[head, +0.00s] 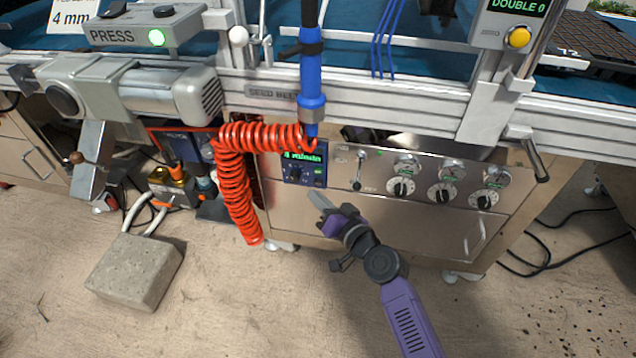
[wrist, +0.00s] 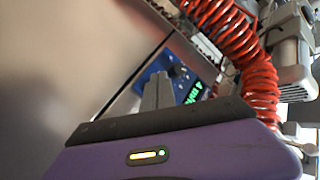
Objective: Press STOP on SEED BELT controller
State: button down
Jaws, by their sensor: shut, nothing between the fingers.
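The SEED BELT controller (head: 304,165) is a small blue panel with a green lit display and a dark knob, set at the left end of the metal control panel, under a label that reads SEED BELT. It also shows in the wrist view (wrist: 177,72), tilted and partly hidden behind my fingers. The STOP button cannot be made out in either view. My gripper (head: 318,200) is shut and empty, just below and right of the controller in the head view. In the wrist view the shut fingers (wrist: 157,90) point toward the controller, and I cannot tell whether they touch it.
A red coiled hose (head: 236,185) hangs just left of the controller, below a blue tube (head: 311,70). Several dials (head: 401,187) line the panel to the right. A grey motor (head: 160,90) sits at left. A concrete block (head: 135,270) lies on the floor.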

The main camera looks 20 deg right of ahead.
jog(key=shift+s+a+p, duration=0.25)
jog(key=shift+s+a, duration=0.4)
jog(key=shift+s, duration=0.25)
jog(key=shift+s+a+p, duration=0.25)
jog(key=shift+s+a, duration=0.35)
jog(key=shift+s, duration=0.25)
